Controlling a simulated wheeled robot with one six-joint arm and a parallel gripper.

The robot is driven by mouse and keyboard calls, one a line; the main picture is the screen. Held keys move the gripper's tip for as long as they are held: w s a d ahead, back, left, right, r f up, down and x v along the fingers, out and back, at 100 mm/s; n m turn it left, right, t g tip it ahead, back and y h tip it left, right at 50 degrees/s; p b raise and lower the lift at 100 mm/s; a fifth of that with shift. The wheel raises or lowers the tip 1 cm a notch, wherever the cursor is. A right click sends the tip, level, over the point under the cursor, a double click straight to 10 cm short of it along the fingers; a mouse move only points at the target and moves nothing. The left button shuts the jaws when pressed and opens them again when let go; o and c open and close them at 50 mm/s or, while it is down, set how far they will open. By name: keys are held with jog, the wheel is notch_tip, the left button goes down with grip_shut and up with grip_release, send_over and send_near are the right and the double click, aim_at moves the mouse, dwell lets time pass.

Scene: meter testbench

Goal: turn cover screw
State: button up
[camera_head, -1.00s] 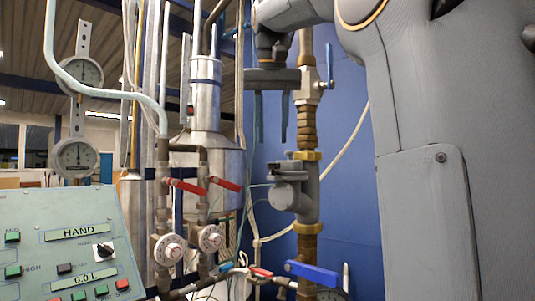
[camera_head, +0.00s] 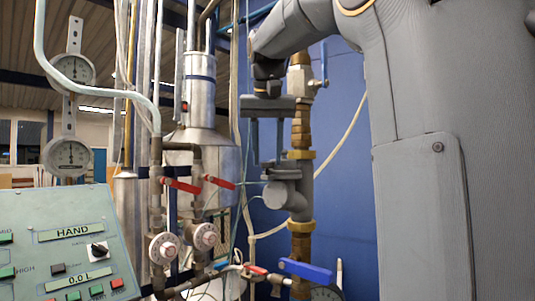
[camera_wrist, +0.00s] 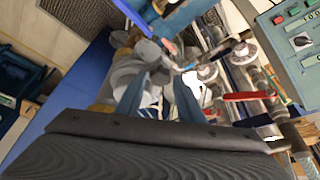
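A grey meter body (camera_head: 297,190) with a round cover (camera_head: 276,195) facing left sits in the vertical brass pipe. I cannot make out a separate cover screw in the head view. My gripper (camera_head: 267,158) hangs just above and slightly left of the meter, fingers pointing down. Its two fingers are apart, with nothing seen between them. In the wrist view my gripper (camera_wrist: 157,85) is open, its fingertips toward the pale grey meter parts (camera_wrist: 130,72). The fingers hide part of the meter there.
A blue lever (camera_head: 306,271) is below the meter, and red valve handles (camera_head: 180,186) are to the left. A green control panel (camera_head: 62,240) stands at lower left. A blue wall (camera_head: 345,190) is behind. Thin hoses run close by.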

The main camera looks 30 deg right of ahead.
jog(key=c, duration=0.8)
jog(key=shift+w+a+m+g+h+p, duration=0.1)
jog(key=shift+m+g+h+p, duration=0.3)
jog(key=shift+m, duration=0.75)
jog(key=shift+w+m+g+h+p, duration=0.1)
jog(key=shift+m+g+h+p, duration=0.25)
jog(key=shift+m, duration=0.8)
jog(key=o, duration=0.8)
jog(key=b+v, duration=0.1)
jog(key=v, duration=0.6)
jog(key=shift+s+r, duration=0.2)
jog(key=shift+r, duration=0.15)
jog(key=shift+a, duration=0.15)
